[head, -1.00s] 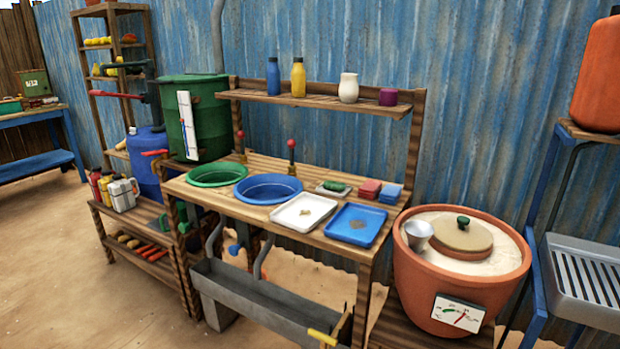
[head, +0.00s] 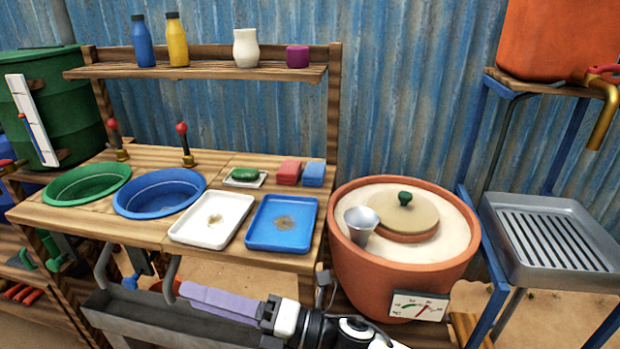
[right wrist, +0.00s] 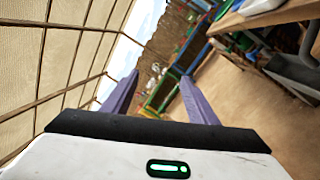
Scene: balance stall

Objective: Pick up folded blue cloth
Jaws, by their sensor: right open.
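The folded blue cloth (head: 313,174) lies on the wooden counter at its right back corner. A folded red cloth (head: 288,172) lies just left of it. My right gripper (head: 186,293) has come in from the bottom of the head view, low in front of the counter and well below the cloths. Its purple fingers also show in the right wrist view (right wrist: 158,95), spread apart with nothing between them. The blue cloth is not visible in the right wrist view. My left gripper is not in view.
On the counter stand a white tray (head: 211,220), a blue tray (head: 283,223), a green soap (head: 245,174), and blue (head: 160,193) and green (head: 87,184) basins. A shelf (head: 200,71) with bottles rises behind. A large clay pot (head: 385,270) stands close right of the counter.

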